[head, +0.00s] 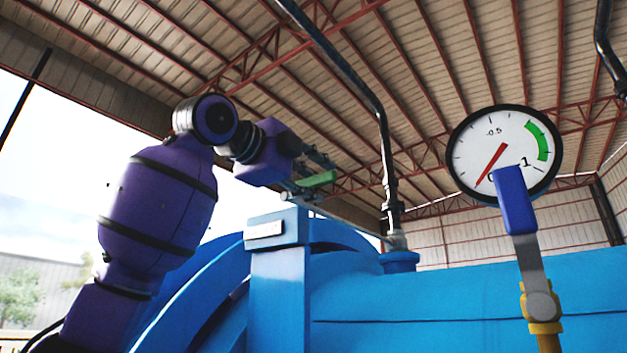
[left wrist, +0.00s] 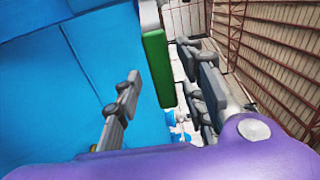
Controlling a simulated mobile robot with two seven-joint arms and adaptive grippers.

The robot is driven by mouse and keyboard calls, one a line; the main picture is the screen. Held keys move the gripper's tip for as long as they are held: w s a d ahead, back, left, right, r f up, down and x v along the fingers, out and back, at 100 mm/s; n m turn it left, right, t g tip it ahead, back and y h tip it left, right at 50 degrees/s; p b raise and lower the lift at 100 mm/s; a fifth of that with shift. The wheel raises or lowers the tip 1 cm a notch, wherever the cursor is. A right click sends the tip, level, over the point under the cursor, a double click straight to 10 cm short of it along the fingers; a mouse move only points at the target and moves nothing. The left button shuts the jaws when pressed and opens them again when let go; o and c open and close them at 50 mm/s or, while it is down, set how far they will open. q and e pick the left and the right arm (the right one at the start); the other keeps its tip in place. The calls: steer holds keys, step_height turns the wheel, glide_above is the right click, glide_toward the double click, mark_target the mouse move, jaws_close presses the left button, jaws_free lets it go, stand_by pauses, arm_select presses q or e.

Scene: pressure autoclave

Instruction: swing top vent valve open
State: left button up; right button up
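A green lever (head: 316,180), which looks like the handle of the top vent valve, sits above the blue autoclave (head: 470,290) in the head view. In the left wrist view the green lever (left wrist: 157,62) hangs down from the top, between my two grey fingers in the picture. My left gripper (head: 320,176) is open at the lever, one finger above it and one below in the head view. I see no clear contact; the left wrist view also shows the gripper (left wrist: 160,80) spread with gaps. The valve body is hidden. My right gripper is out of view.
A pressure gauge (head: 492,135) with a red needle stands at the right. In front of it is a blue-handled lever (head: 515,200) on a brass valve (head: 541,305). A dark pipe (head: 385,140) rises from the vessel just right of my gripper. A blue block (head: 278,230) lies below it.

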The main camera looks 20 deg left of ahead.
arm_select(q)
steer(key=shift+d+r, duration=0.1)
steer(key=shift+r, duration=0.05)
steer(key=shift+s, duration=0.1)
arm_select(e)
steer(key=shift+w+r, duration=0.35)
arm_select(q)
jaws_close()
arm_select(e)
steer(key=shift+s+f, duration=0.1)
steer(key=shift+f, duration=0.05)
arm_select(q)
steer(key=shift+d, duration=0.1)
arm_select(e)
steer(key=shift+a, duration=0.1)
